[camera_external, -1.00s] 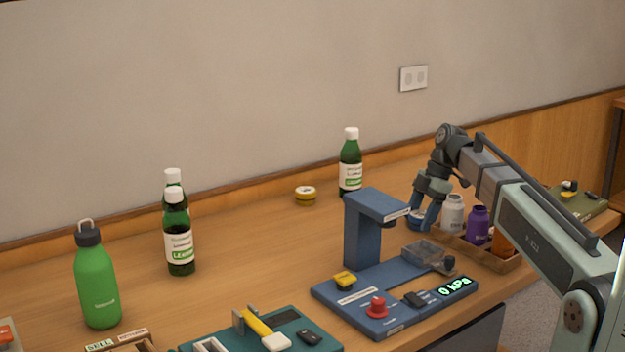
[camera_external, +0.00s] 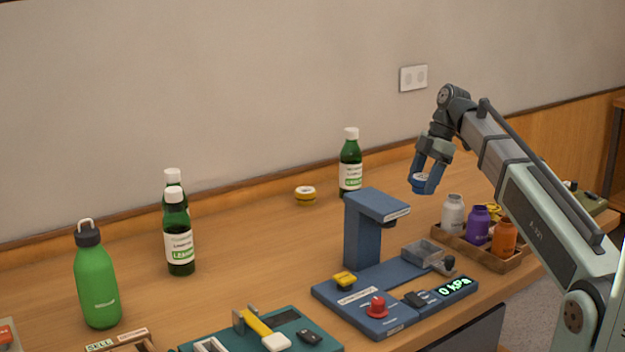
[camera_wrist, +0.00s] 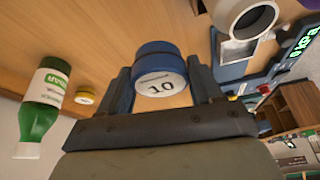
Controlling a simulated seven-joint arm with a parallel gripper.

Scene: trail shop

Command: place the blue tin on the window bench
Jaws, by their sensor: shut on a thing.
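My gripper (camera_external: 427,180) is shut on the blue tin (camera_external: 419,181) and holds it in the air above the bench, behind and to the left of the wooden tray. In the wrist view the blue tin (camera_wrist: 158,66) sits between the two fingers, its pale face with "10" toward the camera. I cannot tell which surface is the window bench; no window shows. The wooden bench top (camera_external: 250,236) fills much of the external view.
A blue press-like device (camera_external: 372,230) with a display stands in front of my gripper. A wooden tray (camera_external: 487,262) holds white, purple and orange bottles. A green-glass bottle (camera_external: 350,165) and a yellow tin (camera_external: 305,195) stand left. Bare bench lies left of the device.

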